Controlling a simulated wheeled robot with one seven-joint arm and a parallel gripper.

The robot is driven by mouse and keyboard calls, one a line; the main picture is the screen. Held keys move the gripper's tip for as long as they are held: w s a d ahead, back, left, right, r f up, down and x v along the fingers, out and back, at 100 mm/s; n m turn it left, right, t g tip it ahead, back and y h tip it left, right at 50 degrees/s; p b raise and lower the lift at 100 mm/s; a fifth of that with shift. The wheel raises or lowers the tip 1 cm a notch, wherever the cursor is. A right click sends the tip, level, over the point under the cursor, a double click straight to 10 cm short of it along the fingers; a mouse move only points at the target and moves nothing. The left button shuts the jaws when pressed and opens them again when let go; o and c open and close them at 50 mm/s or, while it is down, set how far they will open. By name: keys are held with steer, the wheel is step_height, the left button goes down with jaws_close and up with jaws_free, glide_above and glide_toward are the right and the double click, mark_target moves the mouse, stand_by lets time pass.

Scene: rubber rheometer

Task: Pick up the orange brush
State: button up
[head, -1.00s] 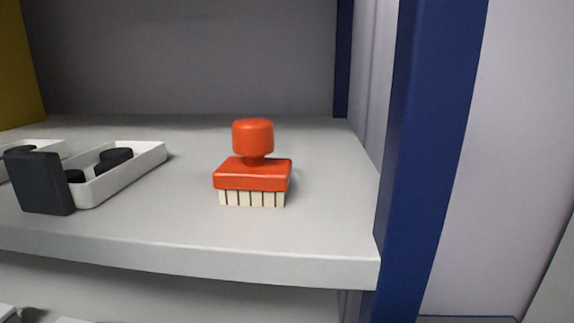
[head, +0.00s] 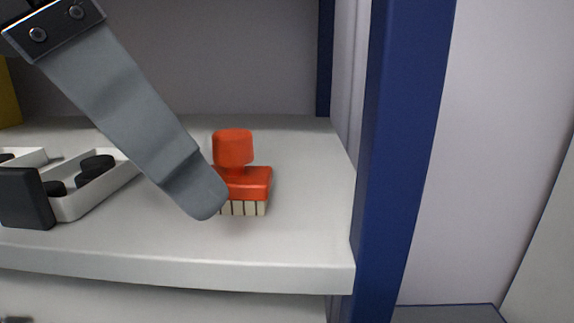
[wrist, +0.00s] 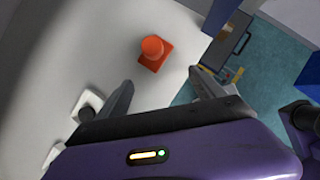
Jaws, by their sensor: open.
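The orange brush (head: 247,182) stands upright on the grey shelf (head: 290,240), bristles down and round knob up. It also shows in the wrist view (wrist: 154,52), beyond my fingertips and roughly between their lines. My gripper (wrist: 160,84) is open and empty, with its two fingers spread apart. In the head view one grey finger reaches in from the upper left. Its tip covers the left edge of the brush's base; whether it touches cannot be told.
A white tray (head: 72,208) with black round pieces and a black front block (head: 25,198) lies left of the brush. A blue post (head: 400,150) stands at the shelf's right edge. The shelf is clear between brush and post.

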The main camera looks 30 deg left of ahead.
mark_target(221, 135)
steer(key=shift+w+d, duration=0.15)
steer(key=shift+w, duration=0.4)
steer(key=shift+w+d, duration=0.15)
steer(key=shift+w, duration=0.4)
steer(key=shift+w+d+r+p, duration=0.1)
steer(key=shift+w+d+p, duration=0.1)
steer(key=shift+w, duration=0.4)
steer(key=shift+w+d+p, duration=0.1)
steer(key=shift+w+p, duration=0.05)
steer(key=shift+w, duration=0.4)
steer(key=shift+x, duration=1.55)
steer(key=shift+s+a, duration=0.1)
steer(key=shift+s, duration=0.05)
steer(key=c, duration=1.3)
